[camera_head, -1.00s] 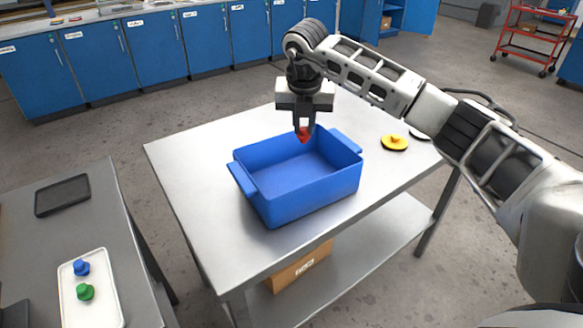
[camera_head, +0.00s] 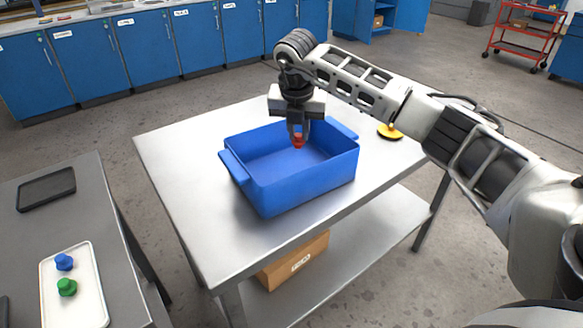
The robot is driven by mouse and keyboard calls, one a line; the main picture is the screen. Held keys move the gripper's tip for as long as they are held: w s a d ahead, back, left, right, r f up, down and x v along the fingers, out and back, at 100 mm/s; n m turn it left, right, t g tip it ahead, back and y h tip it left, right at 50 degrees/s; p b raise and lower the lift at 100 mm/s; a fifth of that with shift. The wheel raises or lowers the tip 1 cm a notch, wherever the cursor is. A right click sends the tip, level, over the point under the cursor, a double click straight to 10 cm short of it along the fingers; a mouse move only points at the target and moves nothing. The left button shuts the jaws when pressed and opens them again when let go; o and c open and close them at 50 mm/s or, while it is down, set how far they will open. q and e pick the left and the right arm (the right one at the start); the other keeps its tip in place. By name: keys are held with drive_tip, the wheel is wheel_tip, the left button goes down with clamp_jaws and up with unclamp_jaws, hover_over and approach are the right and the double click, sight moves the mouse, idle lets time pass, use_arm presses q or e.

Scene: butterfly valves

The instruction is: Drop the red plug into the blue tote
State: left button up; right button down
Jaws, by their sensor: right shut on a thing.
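The red plug (camera_head: 298,141) is between the fingertips of my right gripper (camera_head: 298,134), which is shut on it. The gripper points down over the back part of the blue tote (camera_head: 300,184), with the plug at about the height of the rim or a little below it. The exact height above the tote's floor is hard to tell. The tote stands open on the grey metal table (camera_head: 180,185), and its visible floor is empty. My left gripper does not show.
A yellow round thing (camera_head: 390,131) lies on the table right of the tote, partly behind my right arm. On the left table, a white tray (camera_head: 88,300) holds a blue plug (camera_head: 64,262) and a green plug (camera_head: 67,287). A black tray (camera_head: 46,189) lies behind it.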

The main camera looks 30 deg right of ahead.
drive_tip(key=c, duration=1.3)
unclamp_jaws()
drive_tip(key=v, duration=1.6)
